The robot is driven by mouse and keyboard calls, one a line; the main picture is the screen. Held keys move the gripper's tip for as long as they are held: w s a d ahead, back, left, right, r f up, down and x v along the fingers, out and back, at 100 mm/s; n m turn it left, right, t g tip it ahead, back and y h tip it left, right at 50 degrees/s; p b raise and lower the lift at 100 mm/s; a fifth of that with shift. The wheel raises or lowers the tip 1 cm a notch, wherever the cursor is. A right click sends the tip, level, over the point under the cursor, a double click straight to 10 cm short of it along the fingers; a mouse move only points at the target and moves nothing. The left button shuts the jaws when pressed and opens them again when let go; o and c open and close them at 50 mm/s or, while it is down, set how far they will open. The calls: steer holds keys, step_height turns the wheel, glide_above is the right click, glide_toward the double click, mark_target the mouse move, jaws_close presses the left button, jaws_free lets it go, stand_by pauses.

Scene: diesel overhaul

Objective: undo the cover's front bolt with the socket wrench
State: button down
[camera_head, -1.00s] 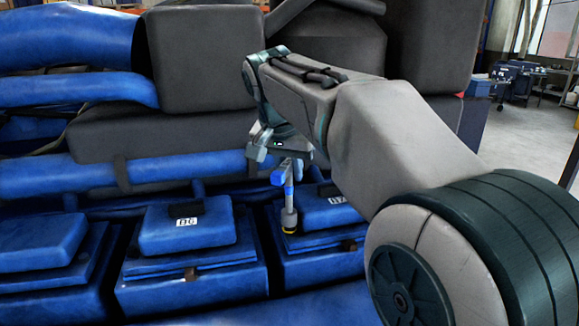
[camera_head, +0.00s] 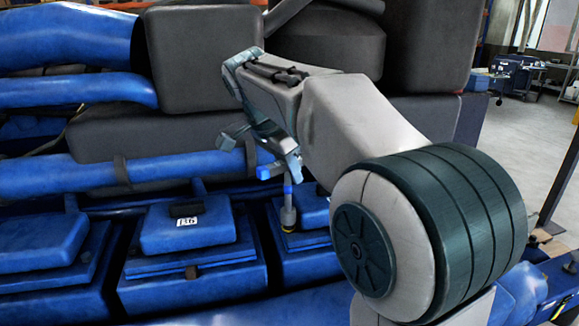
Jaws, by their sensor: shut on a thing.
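The socket wrench (camera_head: 288,196) stands upright, with a blue handle end at its top and a grey socket with a yellow band at its foot. Its foot is at the left front edge of the right-hand blue cover (camera_head: 314,212), which my arm partly hides. The front bolt is not visible; the socket's place hides the spot. My gripper (camera_head: 268,160) is tilted at the wrench's top and is shut on the handle.
Another blue cover marked B6 (camera_head: 187,223) sits to the left on its blue housing. A long blue pipe (camera_head: 180,172) runs behind the covers, close to my gripper. Dark grey blocks (camera_head: 140,140) rise behind it. Open floor (camera_head: 520,150) lies at the far right.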

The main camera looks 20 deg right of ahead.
steer(key=shift+d+m+g, duration=0.1)
steer(key=shift+m+g, duration=0.7)
steer(key=shift+m, duration=1.3)
